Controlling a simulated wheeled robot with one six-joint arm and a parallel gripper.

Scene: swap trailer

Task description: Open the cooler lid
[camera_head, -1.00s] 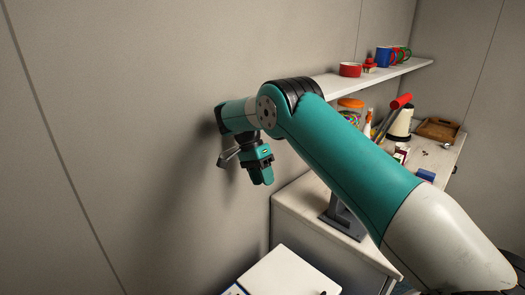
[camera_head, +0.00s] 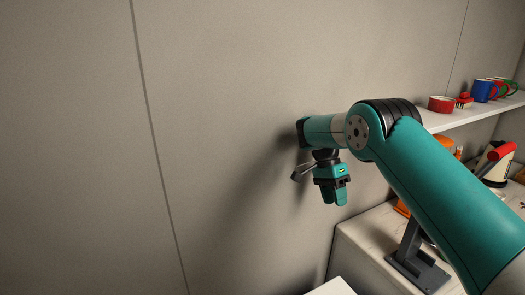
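What looks like the white lid of the cooler (camera_head: 332,288) shows only as a small corner at the bottom edge of the head view. The rest of it is out of the frame. My gripper (camera_head: 341,200) hangs in front of the grey wall, above and clear of the white lid.
A counter (camera_head: 362,243) stands right of the white lid, partly behind my arm. Above it a wall shelf (camera_head: 447,121) holds a red bowl (camera_head: 441,104) and several mugs (camera_head: 484,91). The wall (camera_head: 230,130) on the left is bare.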

